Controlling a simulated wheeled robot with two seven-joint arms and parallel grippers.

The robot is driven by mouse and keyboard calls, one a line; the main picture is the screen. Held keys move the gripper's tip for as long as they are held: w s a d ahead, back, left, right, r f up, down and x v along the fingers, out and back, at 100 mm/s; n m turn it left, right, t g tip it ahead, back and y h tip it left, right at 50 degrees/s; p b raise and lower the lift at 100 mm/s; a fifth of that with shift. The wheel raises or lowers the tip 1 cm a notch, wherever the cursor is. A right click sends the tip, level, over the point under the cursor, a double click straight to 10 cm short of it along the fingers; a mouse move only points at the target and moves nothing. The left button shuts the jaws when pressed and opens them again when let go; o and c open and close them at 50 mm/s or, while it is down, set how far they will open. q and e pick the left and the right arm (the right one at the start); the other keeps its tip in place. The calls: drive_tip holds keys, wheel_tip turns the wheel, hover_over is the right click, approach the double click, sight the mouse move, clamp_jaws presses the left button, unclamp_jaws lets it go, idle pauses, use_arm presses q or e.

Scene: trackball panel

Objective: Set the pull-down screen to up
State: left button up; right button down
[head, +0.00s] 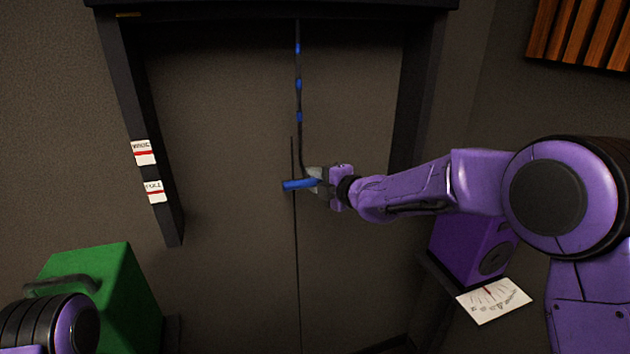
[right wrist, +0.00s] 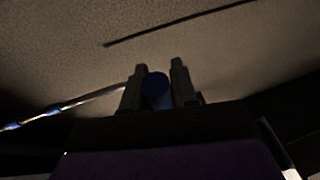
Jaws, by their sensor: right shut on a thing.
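The pull-down screen's dark housing (head: 270,8) runs along the top of the head view, with dark posts down both sides. A dark cord (head: 298,65) with blue bands hangs from it, ending at a blue handle (head: 296,184). My right gripper (head: 313,182) is shut on this handle, which lies sideways and sticks out to the left. In the right wrist view, the handle (right wrist: 155,88) sits between the two fingers and the banded cord (right wrist: 62,106) runs off left. My left gripper is out of view.
Two small labels (head: 144,153) are on the left post (head: 130,100). A green box (head: 115,285) stands lower left. A purple speaker (head: 470,240) and a white dial card (head: 494,300) are lower right. Wooden slats (head: 580,35) hang upper right. The space left of the handle is clear.

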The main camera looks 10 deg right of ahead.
drive_tip(key=shift+w+r, duration=0.1)
drive_tip(key=shift+r, duration=0.3)
drive_tip(key=c, duration=1.2)
unclamp_jaws()
drive_tip(key=shift+c, duration=0.2)
drive_tip(key=b+v, duration=0.4)
drive_tip(key=v, duration=0.6)
drive_tip(key=shift+s+d+f, duration=0.2)
drive_tip(key=shift+s, duration=0.1)
